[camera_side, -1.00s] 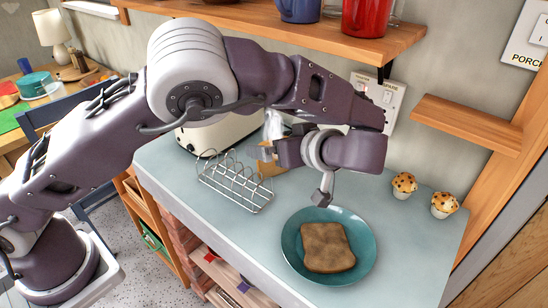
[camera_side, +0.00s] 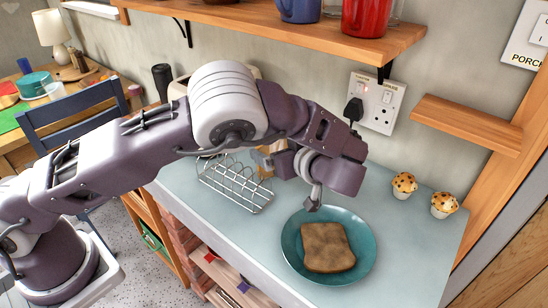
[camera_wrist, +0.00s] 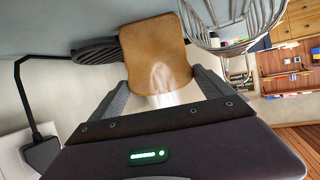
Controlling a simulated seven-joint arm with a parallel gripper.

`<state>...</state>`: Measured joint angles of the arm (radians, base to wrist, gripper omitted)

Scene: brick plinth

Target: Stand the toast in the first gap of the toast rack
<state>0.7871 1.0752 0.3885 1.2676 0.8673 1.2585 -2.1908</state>
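The brown toast (camera_side: 328,247) lies flat on a teal plate (camera_side: 291,256) at the front right of the counter. The wire toast rack (camera_side: 236,184) stands left of the plate; in the wrist view part of it shows at the upper right (camera_wrist: 232,30). My gripper (camera_side: 299,182) is above the counter, between rack and plate and behind the toast. Its two fingers are apart, with nothing seen held. In the wrist view a tan, toast-shaped slab (camera_wrist: 153,55) shows beyond and between the fingers (camera_wrist: 162,90); I cannot tell exactly what it is.
Two muffins (camera_side: 404,184) (camera_side: 444,205) sit at the right of the counter. A socket with a black plug (camera_side: 375,104) is on the wall behind. A wooden shelf with mugs (camera_side: 270,30) hangs above. My arm hides most of the cream toaster.

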